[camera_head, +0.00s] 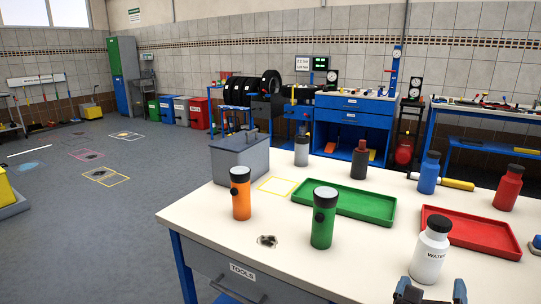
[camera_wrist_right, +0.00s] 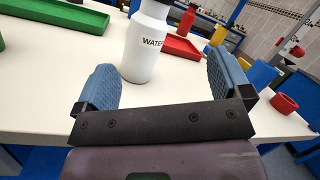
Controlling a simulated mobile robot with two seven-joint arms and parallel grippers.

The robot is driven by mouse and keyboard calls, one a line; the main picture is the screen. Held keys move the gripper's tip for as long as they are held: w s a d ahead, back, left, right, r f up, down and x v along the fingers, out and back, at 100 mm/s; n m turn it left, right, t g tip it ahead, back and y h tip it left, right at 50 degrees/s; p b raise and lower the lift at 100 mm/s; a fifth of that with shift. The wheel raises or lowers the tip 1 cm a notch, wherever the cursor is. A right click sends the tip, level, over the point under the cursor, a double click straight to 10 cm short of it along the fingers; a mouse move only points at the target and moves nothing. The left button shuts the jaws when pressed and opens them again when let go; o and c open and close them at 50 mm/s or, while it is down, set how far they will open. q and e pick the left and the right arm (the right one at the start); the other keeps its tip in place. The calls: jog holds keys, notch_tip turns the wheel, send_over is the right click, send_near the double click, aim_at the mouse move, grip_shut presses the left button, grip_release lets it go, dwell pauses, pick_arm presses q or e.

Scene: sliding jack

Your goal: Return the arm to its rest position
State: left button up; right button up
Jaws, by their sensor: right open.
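My right gripper (camera_head: 431,290) shows at the bottom edge of the head view, near the table's front right. Its two blue-padded fingers stand wide apart with nothing between them; they also show in the right wrist view (camera_wrist_right: 162,82). A white bottle (camera_head: 430,258) with a black cap and a "WATER" label stands upright on the white table (camera_head: 380,262), just beyond the fingertips. In the wrist view the bottle (camera_wrist_right: 143,48) stands past the fingers, apart from them. Its top is cut off there. My left gripper is not in view.
An orange flashlight (camera_head: 240,195) and a green flashlight (camera_head: 323,218) stand on the table left of the bottle. A green tray (camera_head: 345,203) and a red tray (camera_head: 470,236) lie behind. Red (camera_head: 508,188) and blue (camera_head: 429,174) bottles stand farther back. A grey box (camera_head: 240,160) is at the left.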

jog(key=s+a+f+n+t+y+p, duration=0.15)
jog(key=s+n+y, duration=0.25)
jog(key=n, duration=0.4)
jog(key=s+a+f+n+y+p, duration=0.1)
jog(key=s+a+n+y+p, duration=0.2)
jog(key=n, duration=0.6)
jog(key=s+a+f+n+t+y, duration=0.1)
jog(key=s+n+y, duration=0.35)
jog(key=n, duration=0.35)
pick_arm(q)
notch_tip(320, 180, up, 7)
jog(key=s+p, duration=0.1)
jog(key=p, duration=0.3)
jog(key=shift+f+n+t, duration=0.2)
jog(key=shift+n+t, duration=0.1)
pick_arm(e)
jog(key=s+f+n+g, duration=0.8)
jog(key=s+f+n, duration=0.4)
jog(key=s, duration=0.4)
jog(key=shift+d+n+y, duration=0.35)
jog(key=shift+d+n, duration=0.1)
jog(key=shift+n, duration=0.15)
